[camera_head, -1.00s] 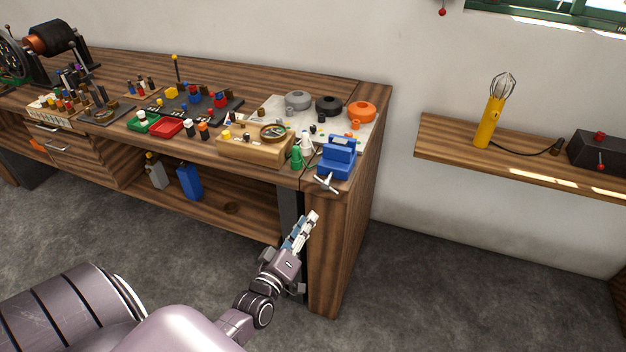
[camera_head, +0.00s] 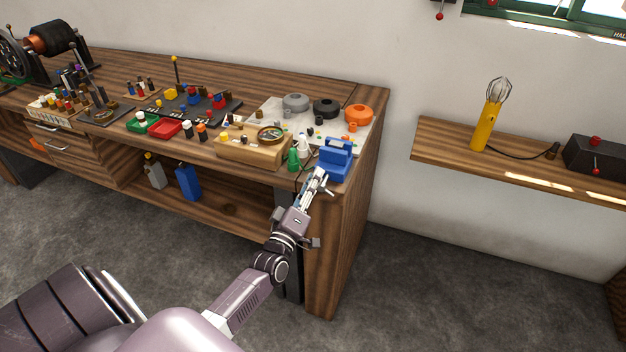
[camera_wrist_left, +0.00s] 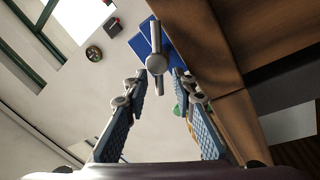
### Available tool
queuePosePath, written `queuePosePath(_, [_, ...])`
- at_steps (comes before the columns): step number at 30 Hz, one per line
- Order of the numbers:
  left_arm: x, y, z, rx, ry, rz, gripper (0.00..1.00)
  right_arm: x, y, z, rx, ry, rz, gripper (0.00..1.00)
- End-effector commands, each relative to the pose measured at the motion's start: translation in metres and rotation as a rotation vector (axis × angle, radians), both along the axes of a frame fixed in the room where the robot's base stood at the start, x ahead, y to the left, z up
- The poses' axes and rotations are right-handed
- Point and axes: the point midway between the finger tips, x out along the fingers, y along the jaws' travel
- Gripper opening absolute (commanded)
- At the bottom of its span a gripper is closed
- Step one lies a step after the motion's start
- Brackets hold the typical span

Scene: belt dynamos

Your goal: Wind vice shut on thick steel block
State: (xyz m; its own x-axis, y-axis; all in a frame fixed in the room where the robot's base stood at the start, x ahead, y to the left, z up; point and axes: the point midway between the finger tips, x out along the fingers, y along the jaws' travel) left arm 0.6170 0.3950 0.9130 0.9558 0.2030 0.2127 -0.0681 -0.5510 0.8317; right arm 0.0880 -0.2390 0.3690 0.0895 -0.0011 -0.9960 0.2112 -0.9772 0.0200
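The blue vice (camera_head: 335,160) stands at the front right corner of the workbench. My left gripper (camera_head: 318,181) is just in front of it, at the vice's handle. In the left wrist view the two fingers (camera_wrist_left: 156,84) are apart. The grey vice handle (camera_wrist_left: 157,64), with its round hub and crossbar, shows ahead of and between the fingertips, with the blue vice behind it. I cannot tell whether a finger touches the handle. I cannot make out a steel block in the vice jaws. My right gripper is not in view.
A green bottle-like piece (camera_head: 293,159) and a white one (camera_head: 303,146) stand close left of the vice. A wooden tray (camera_head: 255,154) lies further left. Grey, black and orange (camera_head: 359,115) round parts stand behind. A wall shelf (camera_head: 440,140) is to the right.

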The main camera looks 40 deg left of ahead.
Motion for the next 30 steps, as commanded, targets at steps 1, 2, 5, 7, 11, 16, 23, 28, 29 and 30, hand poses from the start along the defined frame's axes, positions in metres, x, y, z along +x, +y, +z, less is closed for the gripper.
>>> queuePosePath(1, [0.0003, -0.0001, 0.0000, 0.000, 0.000, 0.000, 0.24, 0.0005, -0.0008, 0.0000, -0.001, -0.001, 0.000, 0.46])
queuePosePath(2, [0.0003, -0.0001, 0.0000, 0.000, 0.001, -0.001, 0.24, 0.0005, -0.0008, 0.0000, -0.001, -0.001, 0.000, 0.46])
queuePosePath(5, [0.0002, -0.0002, -0.0001, 0.000, 0.001, -0.001, 0.24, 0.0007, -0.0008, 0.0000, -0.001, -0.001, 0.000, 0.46])
queuePosePath(7, [0.0001, -0.0002, -0.0002, 0.000, 0.001, -0.001, 0.20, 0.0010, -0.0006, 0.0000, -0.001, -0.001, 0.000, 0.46])
queuePosePath(11, [0.0000, -0.0003, -0.0002, 0.000, 0.001, -0.001, 0.06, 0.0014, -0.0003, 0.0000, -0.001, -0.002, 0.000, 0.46])
queuePosePath(16, [-0.0001, -0.0003, -0.0002, 0.000, 0.001, -0.001, 0.00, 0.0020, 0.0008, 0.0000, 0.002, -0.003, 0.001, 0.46])
queuePosePath(23, [-0.0001, -0.0004, 0.0002, 0.010, 0.003, -0.001, 0.00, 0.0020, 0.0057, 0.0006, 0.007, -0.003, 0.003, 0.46])
queuePosePath(28, [0.0000, -0.0012, 0.0019, 0.059, 0.015, -0.001, 0.00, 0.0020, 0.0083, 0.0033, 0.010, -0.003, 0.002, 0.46])
queuePosePath(29, [0.0001, -0.0014, 0.0023, 0.072, 0.018, 0.000, 0.00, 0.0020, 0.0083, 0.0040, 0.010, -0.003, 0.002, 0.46])
queuePosePath(30, [0.0002, -0.0018, 0.0030, 0.093, 0.024, -0.001, 0.00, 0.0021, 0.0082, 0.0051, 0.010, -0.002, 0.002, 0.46])
